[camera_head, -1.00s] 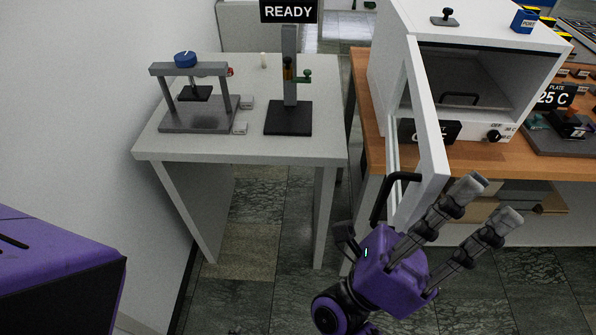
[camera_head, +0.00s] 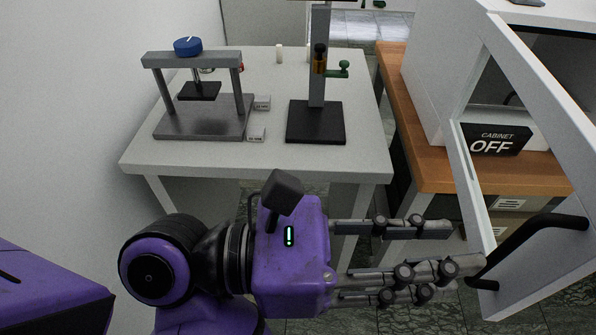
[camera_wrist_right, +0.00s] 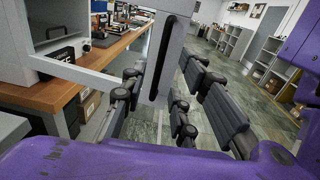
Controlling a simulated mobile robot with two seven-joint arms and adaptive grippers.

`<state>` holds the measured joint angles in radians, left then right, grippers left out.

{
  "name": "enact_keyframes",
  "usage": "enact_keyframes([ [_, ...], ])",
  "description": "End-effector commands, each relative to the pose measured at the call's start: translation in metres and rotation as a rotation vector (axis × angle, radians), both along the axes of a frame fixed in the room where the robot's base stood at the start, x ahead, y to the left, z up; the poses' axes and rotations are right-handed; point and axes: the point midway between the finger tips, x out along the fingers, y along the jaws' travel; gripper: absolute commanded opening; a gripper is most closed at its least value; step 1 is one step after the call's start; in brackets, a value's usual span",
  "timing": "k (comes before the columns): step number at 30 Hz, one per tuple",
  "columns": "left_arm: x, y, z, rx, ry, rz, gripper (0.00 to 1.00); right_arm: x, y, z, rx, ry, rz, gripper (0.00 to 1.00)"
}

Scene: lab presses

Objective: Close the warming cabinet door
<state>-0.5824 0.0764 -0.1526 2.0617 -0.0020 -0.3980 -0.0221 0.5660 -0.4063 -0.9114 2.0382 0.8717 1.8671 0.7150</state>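The warming cabinet (camera_head: 430,85) stands on the wooden bench at the right, and its white door (camera_head: 545,278) is swung wide open toward me. The door carries a black bar handle (camera_head: 522,240). My right gripper (camera_head: 463,246) points right in the head view, its fingers spread, with the tips close to the door's near edge and the handle. In the right wrist view the gripper (camera_wrist_right: 165,95) is open, with the door's edge (camera_wrist_right: 178,45) standing between the finger rows. I cannot tell whether they touch. My left gripper is out of view.
A grey table (camera_head: 280,155) at the left holds a small press (camera_head: 205,115) and a black-based stand (camera_head: 316,122). A black sign reading CABINET OFF (camera_head: 495,140) is on the cabinet front. In the wrist view, open floor (camera_wrist_right: 260,110) lies to the right.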

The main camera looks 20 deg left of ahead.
Motion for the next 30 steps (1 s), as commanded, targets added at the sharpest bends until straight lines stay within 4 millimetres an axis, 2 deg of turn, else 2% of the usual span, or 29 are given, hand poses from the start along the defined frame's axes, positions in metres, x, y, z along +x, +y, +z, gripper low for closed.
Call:
enact_keyframes([
  [5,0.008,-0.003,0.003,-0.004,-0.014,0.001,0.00,0.004,-0.012,-0.001,0.006,0.004,-0.003,0.28],
  [12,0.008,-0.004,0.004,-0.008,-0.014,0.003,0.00,0.020,-0.047,0.000,0.005,0.003,-0.004,0.28],
  [18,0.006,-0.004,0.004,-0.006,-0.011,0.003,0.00,0.029,-0.067,0.000,0.004,0.003,-0.002,0.28],
  [28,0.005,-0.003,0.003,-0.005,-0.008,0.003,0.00,0.031,-0.071,0.000,0.004,0.002,0.000,0.28],
  [30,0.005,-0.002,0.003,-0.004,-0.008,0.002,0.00,0.031,-0.071,0.000,0.004,0.002,0.000,0.20],
])
